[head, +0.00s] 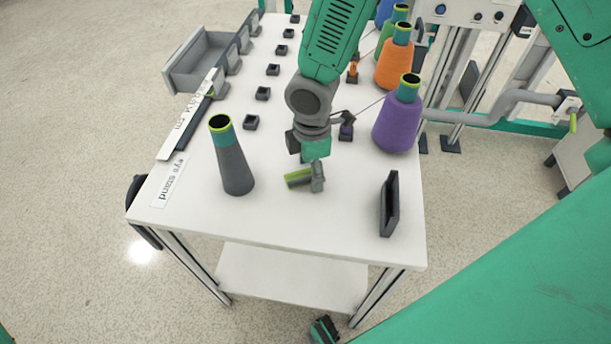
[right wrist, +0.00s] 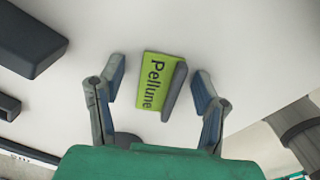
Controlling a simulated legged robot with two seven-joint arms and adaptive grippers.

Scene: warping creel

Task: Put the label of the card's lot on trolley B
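A label block (right wrist: 160,84) with a lime-green face reading "Pellume" and a grey side shows in the right wrist view. In the head view the green label (head: 297,178) is low over the white table top, near its front middle. My right gripper (head: 308,170) is right at it, pointing down. In the right wrist view its fingers are apart, one on each side of the label, with gaps visible. Whether the label touches the table is unclear. My left gripper is not in view. No card face is readable, and I cannot tell which thing is trolley B.
A dark grey cone (head: 233,160) stands left of the gripper, and a dark upright frame (head: 390,203) stands right. Purple (head: 398,122) and orange (head: 394,65) yarn cones stand along the right edge. Small dark holders run up the table. A grey open bin (head: 200,62) is at back left.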

